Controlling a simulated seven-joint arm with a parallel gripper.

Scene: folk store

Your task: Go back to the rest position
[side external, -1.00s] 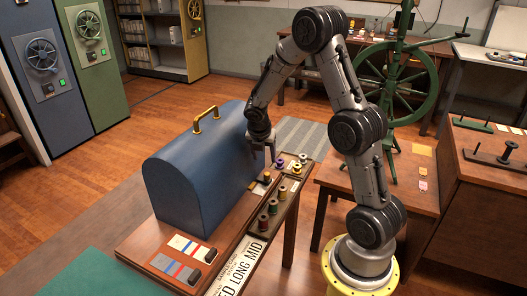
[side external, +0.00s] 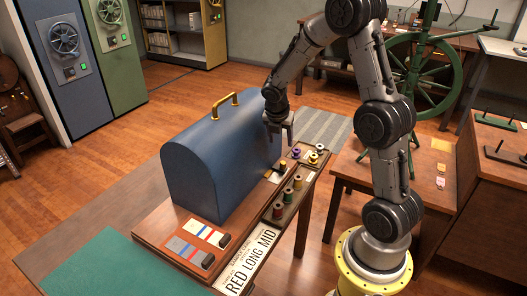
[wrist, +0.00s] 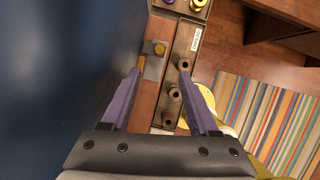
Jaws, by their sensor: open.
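My gripper (side external: 279,137) hangs above the table, beside the right side of a blue domed case (side external: 218,160) with a brass handle on top. In the wrist view the two purple fingers of my gripper (wrist: 160,71) are apart, with nothing held between them. Past their tips lies a small metal plate (wrist: 154,67) with a brass-coloured knob, on the wooden table strip. The fingertips look clear of it.
A tray of thread spools (side external: 291,192) lies right of the case, with a smaller spool tray (side external: 308,153) behind. A green spinning wheel (side external: 437,75) stands behind the arm.

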